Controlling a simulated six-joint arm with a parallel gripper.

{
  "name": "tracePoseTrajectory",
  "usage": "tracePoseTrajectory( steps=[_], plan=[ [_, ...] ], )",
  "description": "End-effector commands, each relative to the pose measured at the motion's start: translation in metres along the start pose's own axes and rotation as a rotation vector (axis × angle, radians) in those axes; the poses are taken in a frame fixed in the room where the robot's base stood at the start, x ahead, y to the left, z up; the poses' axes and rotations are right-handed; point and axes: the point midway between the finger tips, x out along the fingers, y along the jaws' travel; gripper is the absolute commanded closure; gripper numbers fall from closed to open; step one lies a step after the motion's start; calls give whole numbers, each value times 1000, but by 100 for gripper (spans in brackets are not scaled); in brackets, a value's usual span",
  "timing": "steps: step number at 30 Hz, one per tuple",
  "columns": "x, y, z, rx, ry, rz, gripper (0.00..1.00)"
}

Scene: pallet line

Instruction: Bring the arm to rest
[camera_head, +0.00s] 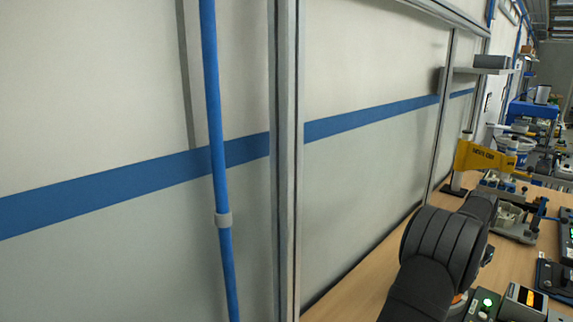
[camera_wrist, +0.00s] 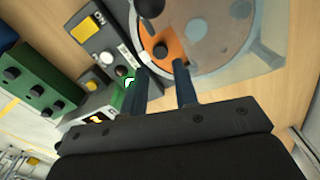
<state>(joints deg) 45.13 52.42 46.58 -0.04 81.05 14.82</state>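My arm (camera_head: 440,250) shows as dark rounded links at the lower right of the head view, above the wooden bench; its gripper end is hidden or out of frame there. In the wrist view, my gripper (camera_wrist: 161,80) has two dark fingers standing apart, with nothing seen held between them. Beyond the fingertips are an orange part with a black knob (camera_wrist: 161,50) and a round, clear-covered device (camera_wrist: 215,30). I cannot tell whether the fingers touch either one.
A wooden bench (camera_head: 350,297) runs along a pale wall with a blue stripe. A yellow sign (camera_head: 485,158) stands beyond my arm. A green control box (camera_wrist: 40,85) and a grey panel with knobs (camera_wrist: 95,30) lie near the gripper. A metal post (camera_head: 285,160) rises in front of the wall.

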Motion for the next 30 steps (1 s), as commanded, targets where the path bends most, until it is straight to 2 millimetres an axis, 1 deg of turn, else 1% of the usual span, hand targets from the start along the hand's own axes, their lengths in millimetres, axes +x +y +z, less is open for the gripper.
tracePoseTrajectory(
  steps=[1,6,9,14,18,30],
  plan=[
    [11,0,0,0,-2,1,73],
    [46,0,1,0,-3,1,73],
    [21,0,-1,0,6,-2,73],
    [-11,0,-1,0,4,-1,73],
    [-26,25,6,3,3,0,73],
    [-67,92,24,3,3,0,73]
  ],
)
